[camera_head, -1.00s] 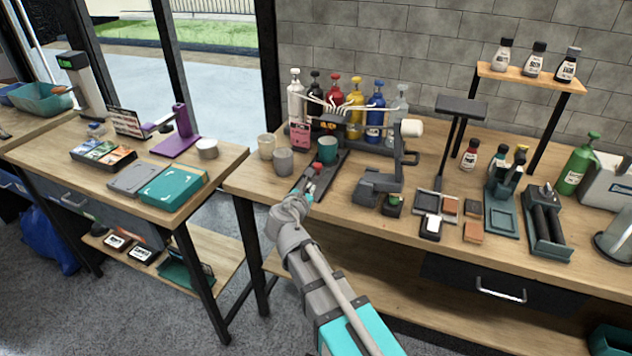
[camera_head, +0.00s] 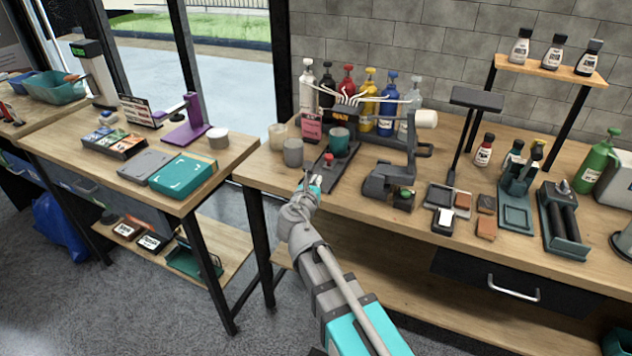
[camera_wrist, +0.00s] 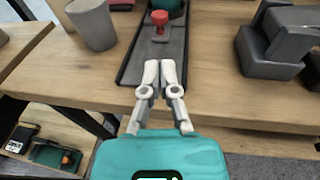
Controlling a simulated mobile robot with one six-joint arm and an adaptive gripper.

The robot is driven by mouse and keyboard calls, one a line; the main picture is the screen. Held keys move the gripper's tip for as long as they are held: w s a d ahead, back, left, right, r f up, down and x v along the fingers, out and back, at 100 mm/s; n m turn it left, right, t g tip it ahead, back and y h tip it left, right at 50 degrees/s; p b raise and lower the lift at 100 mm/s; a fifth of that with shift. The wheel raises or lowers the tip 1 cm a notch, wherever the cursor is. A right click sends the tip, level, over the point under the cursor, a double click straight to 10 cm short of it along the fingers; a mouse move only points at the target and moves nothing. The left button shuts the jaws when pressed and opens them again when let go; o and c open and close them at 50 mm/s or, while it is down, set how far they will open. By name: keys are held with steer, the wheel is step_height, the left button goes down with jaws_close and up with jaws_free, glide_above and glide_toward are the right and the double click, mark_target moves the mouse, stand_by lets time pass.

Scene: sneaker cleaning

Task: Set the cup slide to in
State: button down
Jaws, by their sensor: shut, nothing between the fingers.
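The cup slide is a dark, narrow track (camera_wrist: 143,48) running away from me on the workbench, and it also shows in the head view (camera_head: 311,179). A teal cup (camera_head: 339,141) stands on its far part. A red knob (camera_head: 328,158) sticks up from the slide just on the near side of the cup; it also shows in the wrist view (camera_wrist: 160,18). My gripper (camera_head: 314,182) is shut and empty. In the wrist view its fingertips (camera_wrist: 161,65) are over the near end of the track, short of the knob and apart from it.
A grey cup (camera_wrist: 93,22) and a pale cup (camera_head: 277,136) stand left of the track. A dark machine base (camera_wrist: 272,45) stands right of it. Several pump bottles (camera_head: 368,100) line the back. The bench's front edge lies beneath my gripper.

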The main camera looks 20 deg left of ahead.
mark_target(328, 159)
steer(key=w, duration=0.4)
steer(key=w+f+b, duration=0.1)
steer(key=w, duration=0.3)
steer(key=w+a, duration=0.1)
steer(key=w, duration=0.3)
steer(key=shift+f+b, duration=0.3)
